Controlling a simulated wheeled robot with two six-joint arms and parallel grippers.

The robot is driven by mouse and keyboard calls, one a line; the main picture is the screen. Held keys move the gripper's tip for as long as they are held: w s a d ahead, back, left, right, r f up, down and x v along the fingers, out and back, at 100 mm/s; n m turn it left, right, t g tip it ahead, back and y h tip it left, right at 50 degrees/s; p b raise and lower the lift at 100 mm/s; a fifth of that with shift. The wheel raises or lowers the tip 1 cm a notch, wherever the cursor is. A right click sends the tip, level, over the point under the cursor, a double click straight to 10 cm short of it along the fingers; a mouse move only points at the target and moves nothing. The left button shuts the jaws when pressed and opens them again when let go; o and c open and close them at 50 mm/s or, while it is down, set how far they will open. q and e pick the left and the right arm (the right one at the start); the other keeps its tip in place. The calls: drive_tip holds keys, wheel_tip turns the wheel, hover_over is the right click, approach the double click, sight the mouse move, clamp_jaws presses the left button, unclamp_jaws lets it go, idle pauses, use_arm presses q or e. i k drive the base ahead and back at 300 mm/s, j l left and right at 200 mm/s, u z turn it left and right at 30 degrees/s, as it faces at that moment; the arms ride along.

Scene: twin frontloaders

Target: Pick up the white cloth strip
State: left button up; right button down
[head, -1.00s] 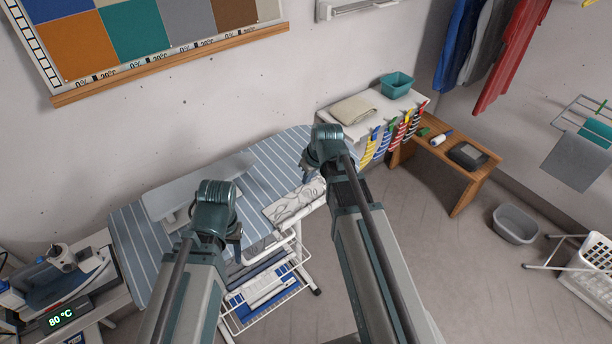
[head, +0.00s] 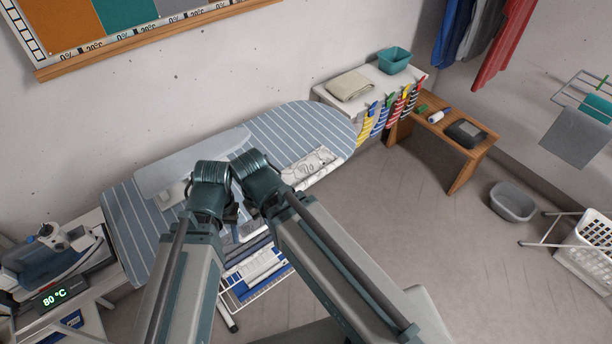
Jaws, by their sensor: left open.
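A white cloth with grey line patterns (head: 310,167) lies along the near right edge of the blue-striped ironing board (head: 300,126). I cannot tell if it is the white cloth strip; no other clear strip shows on the board. My left gripper (head: 231,213) is over the near edge of the board, left of the patterned cloth, with its jaws open and mostly hidden by its wrist. My right wrist (head: 258,176) is right beside it, almost touching in the picture. The right gripper's fingers are hard to make out among the dark parts, and the board beneath both is hidden.
A grey sleeve board (head: 190,162) stands on the ironing board. An iron (head: 50,260) and an 80 °C display (head: 55,296) are at left. A shelf with a folded beige cloth (head: 349,86) and teal bin (head: 395,61) stands at back. A wooden bench (head: 465,160) is right.

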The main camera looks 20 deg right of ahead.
sight(308, 170)
drive_tip(key=l+u, duration=0.1)
drive_tip(key=l, duration=0.45)
drive_tip(key=l+u, duration=0.15)
drive_tip(key=l, duration=0.35)
drive_tip(key=l+u, duration=0.1)
drive_tip(key=l, duration=0.45)
drive_tip(key=k+l+u, duration=0.15)
drive_tip(key=l, duration=0.35)
drive_tip(key=k+l+u, duration=0.1)
drive_tip(key=l, duration=0.45)
drive_tip(key=k+l+u, duration=0.1)
drive_tip(key=l, duration=0.4)
